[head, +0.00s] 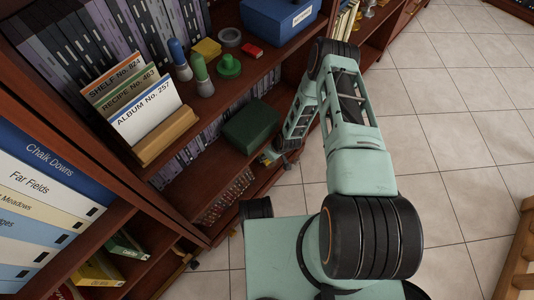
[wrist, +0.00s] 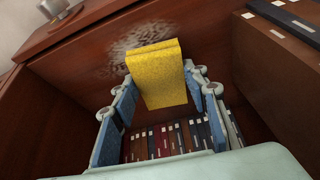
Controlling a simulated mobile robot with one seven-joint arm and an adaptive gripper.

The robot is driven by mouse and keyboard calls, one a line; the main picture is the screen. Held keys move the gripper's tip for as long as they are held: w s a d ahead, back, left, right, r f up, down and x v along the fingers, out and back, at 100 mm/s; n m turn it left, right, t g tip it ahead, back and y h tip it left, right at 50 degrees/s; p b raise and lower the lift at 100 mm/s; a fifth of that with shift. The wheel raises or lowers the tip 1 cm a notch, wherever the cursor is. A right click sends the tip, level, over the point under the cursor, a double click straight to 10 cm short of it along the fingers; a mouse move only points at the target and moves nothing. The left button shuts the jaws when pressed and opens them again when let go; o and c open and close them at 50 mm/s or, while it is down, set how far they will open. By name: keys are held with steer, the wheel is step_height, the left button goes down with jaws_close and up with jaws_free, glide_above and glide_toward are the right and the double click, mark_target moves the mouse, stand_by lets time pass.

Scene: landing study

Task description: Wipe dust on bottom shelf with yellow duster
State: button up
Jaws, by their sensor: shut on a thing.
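The yellow duster (wrist: 160,75) is a flat, block-like pad between the blue-padded fingers of my gripper (wrist: 161,88) in the wrist view. My gripper is shut on it. A pale, speckled dust patch (wrist: 118,52) lies on the reddish-brown shelf board (wrist: 85,75) just beyond the duster. The duster overlaps part of the patch in this view; I cannot tell whether it touches the board. In the head view my gripper (head: 273,156) is low at the bookcase's front, small and partly hidden, and the duster cannot be made out clearly.
In the wrist view, a row of books (wrist: 165,140) stands behind the fingers and brown boxes (wrist: 285,50) are at right. In the head view, a dark green box (head: 252,126) stands near my gripper. Bottles, including a green one (head: 201,75), stand higher up.

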mark_target(278, 167)
steer(key=shift+s+d, duration=0.1)
steer(key=shift+d, duration=0.05)
stand_by(0.3)
steer(key=shift+f, duration=0.6)
steer(key=shift+s+d+p, duration=0.55)
steer(key=shift+s+d, duration=2)
steer(key=shift+s, duration=0.05)
steer(key=shift+w+d+b, duration=0.6)
steer(key=shift+w+d, duration=0.15)
steer(key=shift+w, duration=0.2)
steer(key=shift+w+a, duration=2.45)
steer(key=shift+a, duration=0.1)
steer(key=shift+w+d+f, duration=0.1)
steer(key=shift+w+d, duration=0.7)
steer(key=shift+d, duration=0.05)
steer(key=shift+s+d+p, duration=0.55)
steer(key=shift+s+d, duration=1.95)
steer(key=shift+d, duration=0.05)
